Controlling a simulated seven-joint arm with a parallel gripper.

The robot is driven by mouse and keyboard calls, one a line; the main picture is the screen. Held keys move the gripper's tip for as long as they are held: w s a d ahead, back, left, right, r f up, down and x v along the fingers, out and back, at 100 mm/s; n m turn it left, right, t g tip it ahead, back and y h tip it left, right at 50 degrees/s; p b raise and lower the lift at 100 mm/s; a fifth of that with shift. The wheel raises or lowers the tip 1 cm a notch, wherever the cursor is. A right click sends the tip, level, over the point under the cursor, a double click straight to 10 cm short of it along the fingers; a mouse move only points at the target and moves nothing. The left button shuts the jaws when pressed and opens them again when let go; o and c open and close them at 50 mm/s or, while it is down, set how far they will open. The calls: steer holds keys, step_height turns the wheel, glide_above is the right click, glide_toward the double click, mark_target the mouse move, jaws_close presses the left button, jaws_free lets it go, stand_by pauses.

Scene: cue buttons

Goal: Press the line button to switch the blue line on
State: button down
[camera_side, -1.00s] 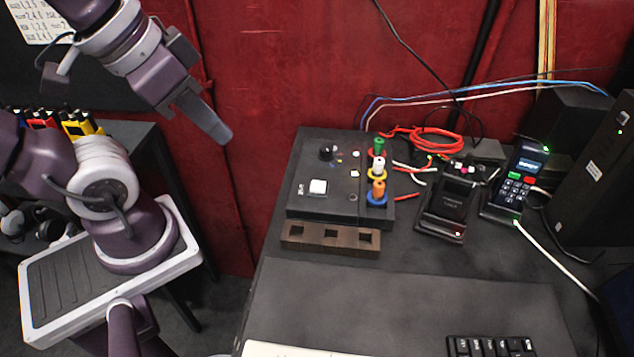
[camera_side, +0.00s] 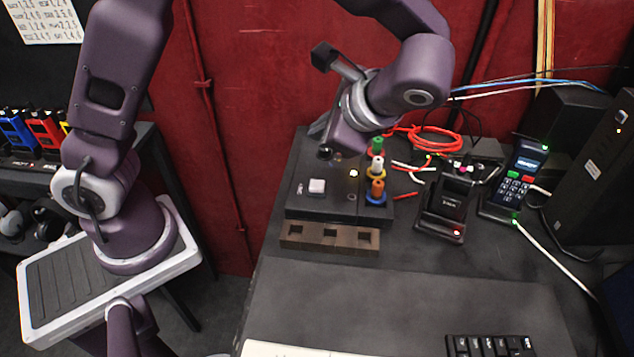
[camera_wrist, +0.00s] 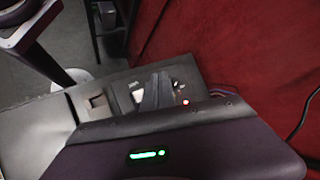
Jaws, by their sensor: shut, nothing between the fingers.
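A small label beside the button is too small to read. My gripper (camera_wrist: 157,78) is shut and empty, above the box. In the wrist view its fingers cover part of the box top and partly hide a pale spot (camera_wrist: 137,96) that may be the button. In the side view my wrist hangs over the back of the box, behind the white button, and the fingertips are hard to make out. I cannot tell whether they touch anything.
Green, white and orange plugs (camera_side: 377,165) stand upright on the box's right side, close to my wrist. A brown block with square holes (camera_side: 330,238) lies in front. A handheld radio (camera_side: 447,205) and keypad terminal (camera_side: 515,185) stand to the right. The front desk is mostly clear.

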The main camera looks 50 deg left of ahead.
mark_target(320, 187)
steer(key=shift+f, duration=0.15)
steer(key=shift+f, duration=4.3)
steer(key=shift+f, duration=0.1)
steer(key=shift+f, duration=0.3)
steer(key=shift+f, duration=0.45)
steer(key=shift+r, duration=0.9)
steer(key=shift+r, duration=0.1)
